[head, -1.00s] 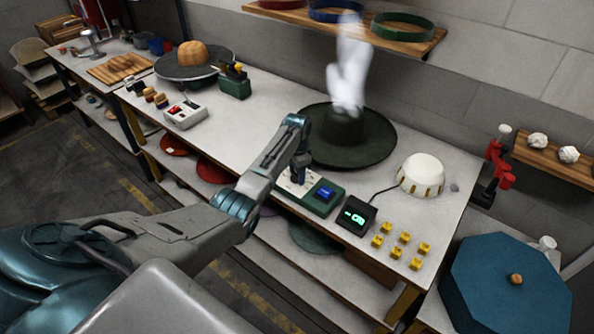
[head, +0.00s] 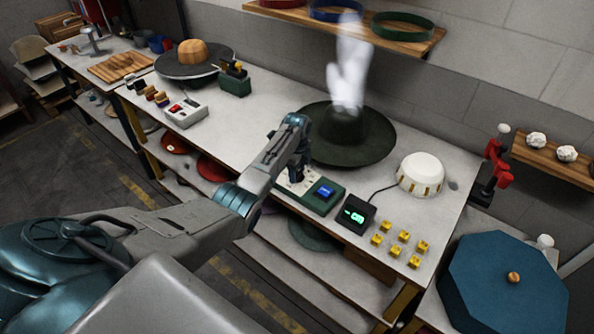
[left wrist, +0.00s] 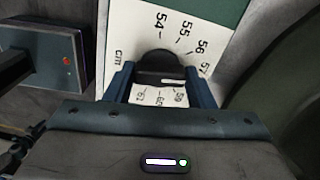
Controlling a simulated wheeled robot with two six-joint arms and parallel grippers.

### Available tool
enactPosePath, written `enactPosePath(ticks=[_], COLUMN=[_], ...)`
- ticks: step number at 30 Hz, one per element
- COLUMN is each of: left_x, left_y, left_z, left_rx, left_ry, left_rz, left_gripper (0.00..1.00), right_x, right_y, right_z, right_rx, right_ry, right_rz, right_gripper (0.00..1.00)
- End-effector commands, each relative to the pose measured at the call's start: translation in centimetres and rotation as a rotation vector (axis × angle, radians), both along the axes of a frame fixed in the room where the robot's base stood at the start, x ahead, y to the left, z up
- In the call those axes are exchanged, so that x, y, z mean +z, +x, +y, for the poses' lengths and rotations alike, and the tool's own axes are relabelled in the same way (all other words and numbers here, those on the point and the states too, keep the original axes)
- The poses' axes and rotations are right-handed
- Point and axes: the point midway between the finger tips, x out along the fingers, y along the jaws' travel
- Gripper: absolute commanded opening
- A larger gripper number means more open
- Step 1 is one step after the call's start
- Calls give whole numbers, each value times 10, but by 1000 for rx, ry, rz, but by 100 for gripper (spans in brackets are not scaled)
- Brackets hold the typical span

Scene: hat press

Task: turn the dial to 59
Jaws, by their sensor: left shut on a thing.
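The dial is a dark round knob (left wrist: 160,70) with a white mark, set on a white number plate (left wrist: 118,36) in the left wrist view. The mark points right, towards the scale between 57 and 59; a finger hides the scale there. Numbers 54 to 57 show above and right of the knob, and 59 and 60 below it. My left gripper (left wrist: 162,88) is shut on the knob, one finger on each side. In the head view my left gripper (head: 296,174) is over the dial's green panel (head: 312,203) and hides most of the knob.
A blue button (head: 324,192) is on the panel beside the dial. A small black display (head: 356,216) shows green characters too small to read surely. A dark green hat (head: 345,140) stands close behind the gripper. Several yellow blocks (head: 403,236) and a white dome (head: 420,174) are to the right.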

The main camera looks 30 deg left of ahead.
Motion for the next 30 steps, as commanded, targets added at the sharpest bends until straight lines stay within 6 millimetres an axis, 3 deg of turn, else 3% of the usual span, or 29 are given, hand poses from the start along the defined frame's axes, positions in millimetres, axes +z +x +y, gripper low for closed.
enactPosePath(ticks=[18, 30], left_x=[3, 3], left_y=[3, 4], left_z=[0, 0], left_rx=[-582, -878], left_ry=[3, 3], left_rz=[-7, -7], left_gripper=[26, 26], right_x=[0, -2], right_y=[0, 0], right_z=[2, 2], right_rx=[-1, -1], right_ry=[2, 2], right_rz=[0, 0], right_gripper=[36, 36])
